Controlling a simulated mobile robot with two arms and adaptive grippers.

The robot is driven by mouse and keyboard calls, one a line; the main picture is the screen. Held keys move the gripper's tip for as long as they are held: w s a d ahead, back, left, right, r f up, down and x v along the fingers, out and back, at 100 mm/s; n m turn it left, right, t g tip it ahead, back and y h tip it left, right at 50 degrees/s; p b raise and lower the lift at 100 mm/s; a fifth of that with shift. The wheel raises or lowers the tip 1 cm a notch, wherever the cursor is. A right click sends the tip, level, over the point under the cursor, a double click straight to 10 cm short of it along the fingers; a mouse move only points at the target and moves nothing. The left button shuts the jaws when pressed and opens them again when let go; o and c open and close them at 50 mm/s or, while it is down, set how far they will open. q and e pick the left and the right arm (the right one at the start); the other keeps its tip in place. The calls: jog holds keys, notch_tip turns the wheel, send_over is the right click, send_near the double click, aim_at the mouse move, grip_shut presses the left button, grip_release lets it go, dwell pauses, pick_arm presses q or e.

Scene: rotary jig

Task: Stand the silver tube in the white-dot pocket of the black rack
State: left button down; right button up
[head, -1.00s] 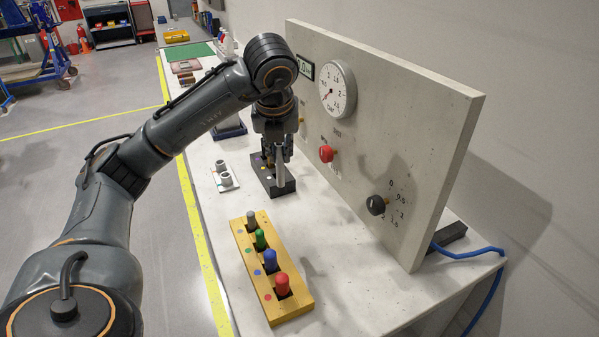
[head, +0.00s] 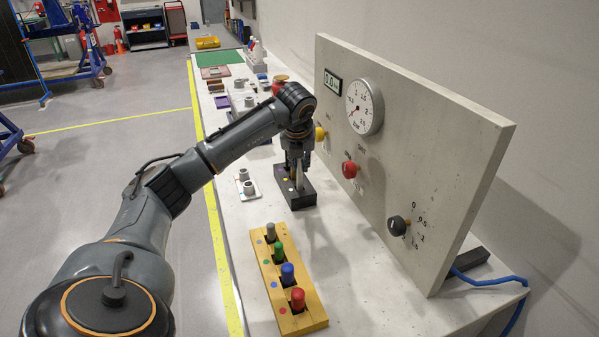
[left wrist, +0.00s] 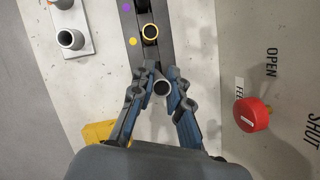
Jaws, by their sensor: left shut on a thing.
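The black rack (head: 307,201) lies on the bench, below my left gripper (head: 299,168) in the head view. My left gripper is shut on the silver tube (left wrist: 162,89), which shows its open round end between the fingertips (left wrist: 161,84) in the left wrist view. The tube stands about upright at the near part of the rack. Whether its lower end is inside a pocket cannot be told. A brass tube (left wrist: 150,32) stands in another pocket, beside a yellow dot (left wrist: 132,42). A pale dot (head: 291,189) shows on the rack near the tube. My right gripper is not in view.
A panel (head: 420,140) with a gauge and knobs rises right of the rack; a red knob (left wrist: 252,115) is close. A white plate (head: 248,187) with grey cups lies left. A yellow block (head: 304,320) with coloured pegs stands in front, with clear bench between.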

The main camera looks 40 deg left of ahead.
aim_at(299, 174)
pick_arm(q)
jog(key=f, duration=0.1)
jog(key=f+p, duration=0.1)
jog(key=f, duration=0.1)
jog(key=shift+w+a+f, duration=0.15)
jog(key=shift+a+f, duration=0.05)
jog(key=shift+f, duration=0.25)
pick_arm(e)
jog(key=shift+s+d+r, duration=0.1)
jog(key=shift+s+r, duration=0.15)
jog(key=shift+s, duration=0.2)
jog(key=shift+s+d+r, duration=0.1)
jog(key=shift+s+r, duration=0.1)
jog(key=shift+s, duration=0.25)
pick_arm(q)
jog(key=shift+f, duration=0.15)
jog(key=c, duration=1.3)
grip_release()
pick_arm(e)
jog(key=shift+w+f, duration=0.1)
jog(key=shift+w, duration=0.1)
